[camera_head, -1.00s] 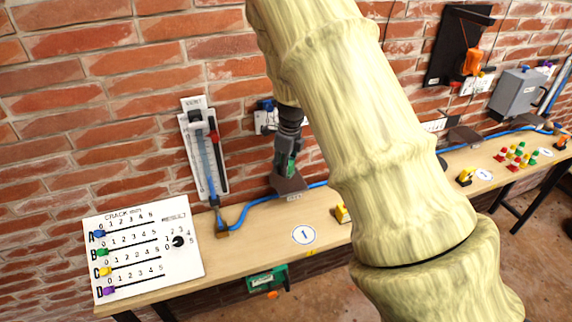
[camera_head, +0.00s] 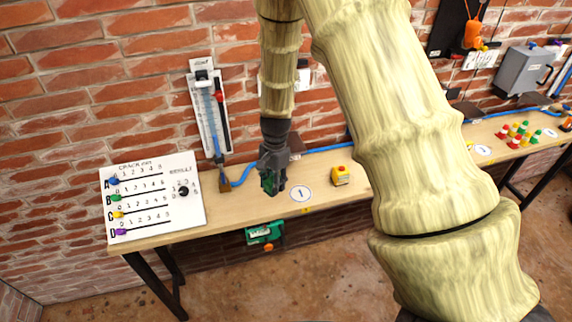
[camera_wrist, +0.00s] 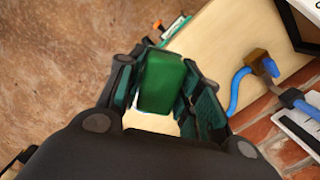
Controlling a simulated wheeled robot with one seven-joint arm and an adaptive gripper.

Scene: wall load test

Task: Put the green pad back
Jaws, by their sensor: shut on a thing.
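The green pad (camera_wrist: 162,82) is between the fingers of my gripper (camera_wrist: 165,90) in the wrist view, and the gripper is shut on it. In the head view my gripper (camera_head: 271,188) points down over the wooden bench (camera_head: 240,205), left of the white disc marked 1 (camera_head: 302,194). In that view the pad itself is mostly hidden by the fingers. A green holder (camera_head: 264,233) hangs on the bench's front edge, below my gripper.
A white crack board (camera_head: 155,198) with coloured sliders stands at the bench's left end. A gauge (camera_head: 209,112) with a blue hose is on the brick wall behind. A yellow box (camera_head: 340,175) stands right of the disc. Coloured pegs (camera_head: 517,131) stand farther right.

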